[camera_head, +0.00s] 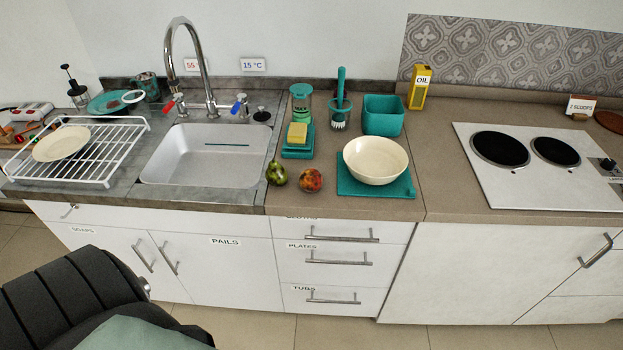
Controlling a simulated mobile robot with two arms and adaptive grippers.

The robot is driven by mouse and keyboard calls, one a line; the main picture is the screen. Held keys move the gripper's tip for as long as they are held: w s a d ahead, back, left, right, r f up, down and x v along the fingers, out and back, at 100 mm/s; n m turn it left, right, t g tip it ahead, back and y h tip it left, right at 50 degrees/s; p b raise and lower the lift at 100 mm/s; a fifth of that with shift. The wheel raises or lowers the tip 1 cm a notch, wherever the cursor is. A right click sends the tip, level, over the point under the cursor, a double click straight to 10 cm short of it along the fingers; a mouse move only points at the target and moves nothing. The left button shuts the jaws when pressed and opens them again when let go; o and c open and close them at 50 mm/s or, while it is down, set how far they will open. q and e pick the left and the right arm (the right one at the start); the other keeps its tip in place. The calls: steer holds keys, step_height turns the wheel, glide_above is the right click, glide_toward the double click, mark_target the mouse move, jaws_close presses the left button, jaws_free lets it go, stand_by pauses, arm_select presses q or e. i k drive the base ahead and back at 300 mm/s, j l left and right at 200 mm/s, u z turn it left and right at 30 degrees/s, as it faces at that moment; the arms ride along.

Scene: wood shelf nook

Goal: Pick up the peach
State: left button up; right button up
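A round red fruit with yellow-orange patches (311,180), which fits the peach, rests on the brown countertop (440,195) near its front edge. A green fruit with dark patches (276,172) lies close to its left. The teal mat (402,190) under a cream bowl (375,160) is a little to the right of the red fruit. Neither of my grippers shows in the head view. Nothing is seen holding or touching the red fruit.
The sink (165,170) lies left of the fruits. Behind them are a yellow sponge (297,133), a brush (340,100) and a teal tub (383,115). A hob (530,180) is at right. The closed drawers (335,245) are below. A dark ribbed shape, unclear, fills the lower left.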

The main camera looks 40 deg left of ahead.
mark_target(310, 180)
steer(key=u, duration=1.55)
steer(key=l+u, duration=0.1)
steer(key=l, duration=1)
